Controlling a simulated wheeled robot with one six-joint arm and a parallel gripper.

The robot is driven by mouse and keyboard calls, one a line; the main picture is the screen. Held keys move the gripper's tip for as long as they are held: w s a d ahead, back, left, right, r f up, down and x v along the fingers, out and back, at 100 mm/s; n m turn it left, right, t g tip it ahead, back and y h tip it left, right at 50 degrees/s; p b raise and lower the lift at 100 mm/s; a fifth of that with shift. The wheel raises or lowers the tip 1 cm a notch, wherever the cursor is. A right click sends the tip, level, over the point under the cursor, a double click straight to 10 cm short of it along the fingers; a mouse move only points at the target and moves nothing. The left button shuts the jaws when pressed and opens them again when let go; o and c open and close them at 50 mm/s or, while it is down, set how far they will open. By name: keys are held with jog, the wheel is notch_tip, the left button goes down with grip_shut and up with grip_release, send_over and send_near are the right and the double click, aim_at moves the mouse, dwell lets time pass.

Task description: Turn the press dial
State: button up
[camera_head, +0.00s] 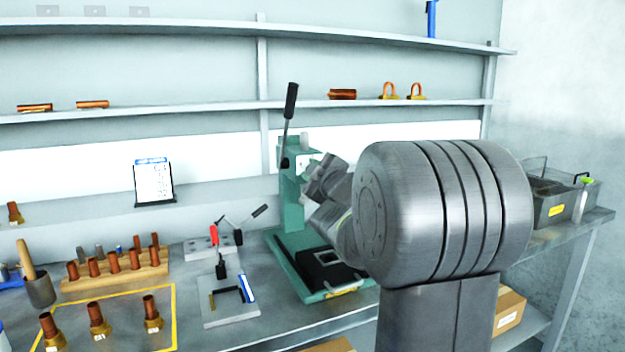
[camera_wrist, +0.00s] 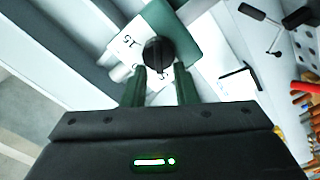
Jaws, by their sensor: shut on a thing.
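The green press (camera_head: 291,195) stands on the bench in the head view, with a black-handled lever (camera_head: 289,102) rising from its top. In the wrist view the press dial is a round black knob (camera_wrist: 158,52) on a white plate with printed numbers (camera_wrist: 126,46). My gripper (camera_wrist: 161,72) reaches the dial, one finger on each side, and is shut on it. In the head view my gripper (camera_head: 318,180) is at the press head, and my wrist and arm hide the dial and part of the press.
A clamp fixture (camera_head: 228,300) and a wooden rack of copper fittings (camera_head: 115,270) are left of the press. Several fittings stand in a yellow-marked area (camera_head: 174,320). A metal basket (camera_head: 552,205) is at the right end. Shelves (camera_head: 200,112) run along the wall behind.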

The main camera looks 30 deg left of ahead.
jog(key=shift+f+n+b, duration=0.2)
jog(key=shift+n+b, duration=0.15)
jog(key=shift+n, duration=0.15)
jog(key=o, duration=1)
jog(key=shift+r, duration=0.1)
jog(key=p+v, duration=0.1)
jog(key=v, duration=1.3)
jog(key=shift+a, duration=0.1)
jog(key=b+x, duration=0.1)
jog(key=x, duration=1.2)
jog(key=shift+w+a, duration=0.3)
jog(key=shift+d, duration=0.1)
